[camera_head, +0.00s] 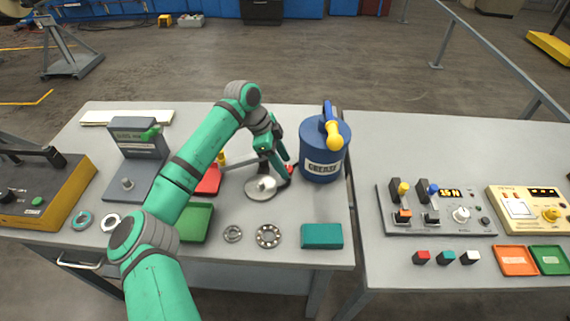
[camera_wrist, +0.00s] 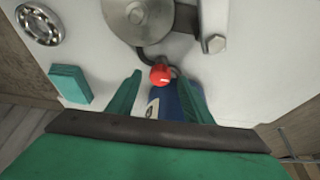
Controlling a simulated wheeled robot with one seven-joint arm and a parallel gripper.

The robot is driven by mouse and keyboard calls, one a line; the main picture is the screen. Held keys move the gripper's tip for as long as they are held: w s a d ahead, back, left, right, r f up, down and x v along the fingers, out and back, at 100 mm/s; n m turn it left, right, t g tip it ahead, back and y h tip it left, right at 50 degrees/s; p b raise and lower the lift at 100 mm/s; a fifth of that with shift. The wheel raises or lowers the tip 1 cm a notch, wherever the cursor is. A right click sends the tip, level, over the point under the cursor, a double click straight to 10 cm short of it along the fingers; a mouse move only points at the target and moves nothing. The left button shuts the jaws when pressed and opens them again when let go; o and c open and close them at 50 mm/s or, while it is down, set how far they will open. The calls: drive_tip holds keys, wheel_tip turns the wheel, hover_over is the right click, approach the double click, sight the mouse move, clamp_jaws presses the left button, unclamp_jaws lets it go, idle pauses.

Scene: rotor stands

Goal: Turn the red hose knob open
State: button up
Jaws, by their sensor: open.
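The red knob (camera_wrist: 160,74) is a small round ball on a dark curved hose beside a round grey metal stand (camera_wrist: 138,20) in the wrist view. In the head view only a bit of red (camera_head: 290,168) shows beside my gripper, and the stand's round base (camera_head: 263,187) lies just left of it. My gripper (camera_wrist: 157,78) is open, with one green finger to each side of the red knob. A gap shows on the left side; on the right I cannot tell if finger and knob touch. In the head view my gripper (camera_head: 284,172) points down.
A blue grease can (camera_head: 320,150) with a yellow-tipped pump stands close to the right of my gripper. A teal block (camera_head: 321,236), two bearing rings (camera_head: 268,236) and a green tray (camera_head: 195,222) lie in front. Control panels (camera_head: 436,210) stand on the right table.

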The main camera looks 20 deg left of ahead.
drive_tip(key=shift+w+d+f, duration=0.1)
drive_tip(key=shift+d+f, duration=0.2)
drive_tip(key=shift+f, duration=0.3)
drive_tip(key=c, duration=1.1)
drive_tip(key=shift+o, duration=0.2)
